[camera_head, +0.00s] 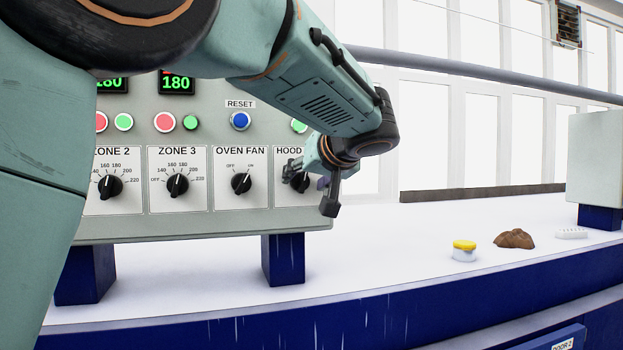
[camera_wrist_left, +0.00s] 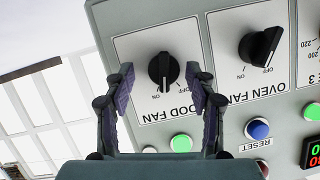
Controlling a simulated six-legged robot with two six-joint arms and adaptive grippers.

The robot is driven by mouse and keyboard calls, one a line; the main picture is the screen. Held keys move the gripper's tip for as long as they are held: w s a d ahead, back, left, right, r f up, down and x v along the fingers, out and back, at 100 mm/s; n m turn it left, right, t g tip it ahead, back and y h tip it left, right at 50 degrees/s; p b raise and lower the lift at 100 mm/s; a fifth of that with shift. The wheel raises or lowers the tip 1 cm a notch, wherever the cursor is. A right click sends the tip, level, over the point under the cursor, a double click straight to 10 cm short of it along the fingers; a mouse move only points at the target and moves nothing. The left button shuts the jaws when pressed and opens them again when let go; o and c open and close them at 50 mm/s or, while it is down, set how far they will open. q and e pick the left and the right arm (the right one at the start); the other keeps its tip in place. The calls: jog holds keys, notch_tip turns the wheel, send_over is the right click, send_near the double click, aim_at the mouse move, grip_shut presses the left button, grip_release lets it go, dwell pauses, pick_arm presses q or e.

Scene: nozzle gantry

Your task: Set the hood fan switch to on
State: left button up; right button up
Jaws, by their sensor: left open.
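The hood fan switch (camera_wrist_left: 163,71) is a black rotary knob on a white panel marked HOOD FAN, upside down in the left wrist view. My left gripper (camera_head: 309,188) is open in front of the hood panel. In the left wrist view its two fingers (camera_wrist_left: 160,82) stand on either side of the knob, with no clear contact. In the head view the gripper mostly hides the knob.
The oven fan knob (camera_head: 241,183) is close beside the hood panel. The blue reset button (camera_head: 240,121) and a green button (camera_head: 299,126) sit above. The bench (camera_head: 400,250) holds a yellow-topped button (camera_head: 464,250) and a brown lump (camera_head: 514,239) at right.

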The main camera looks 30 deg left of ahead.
pick_arm(q)
jog(key=shift+s+d+r, duration=0.1)
jog(key=shift+s+r, duration=0.05)
jog(key=shift+s, duration=0.2)
jog(key=shift+c, duration=0.3)
jog(key=shift+s+r, duration=0.15)
jog(key=shift+s, duration=0.2)
jog(key=c, duration=0.3)
jog(key=shift+w, duration=0.1)
jog(key=shift+c, duration=0.7)
jog(key=shift+w+f, duration=0.2)
jog(key=shift+w, duration=0.1)
jog(key=c, duration=0.3)
jog(key=shift+s, duration=0.15)
grip_shut()
jog(key=shift+f, duration=0.1)
jog(key=shift+d+m+y+b, duration=0.1)
jog(key=shift+m+y+b, duration=0.2)
jog(key=shift+m+b, duration=0.2)
jog(key=shift+w+m+g+y+b, duration=0.2)
jog(key=shift+m+g+y+b, duration=0.15)
jog(key=shift+m+g, duration=0.3)
pick_arm(e)
jog(key=shift+s+d+f, duration=0.1)
jog(key=shift+s+f, duration=0.05)
jog(key=shift+f, duration=0.25)
jog(key=shift+s+d+f, duration=0.1)
jog(key=shift+f, duration=0.3)
pick_arm(q)
jog(key=shift+d, duration=0.1)
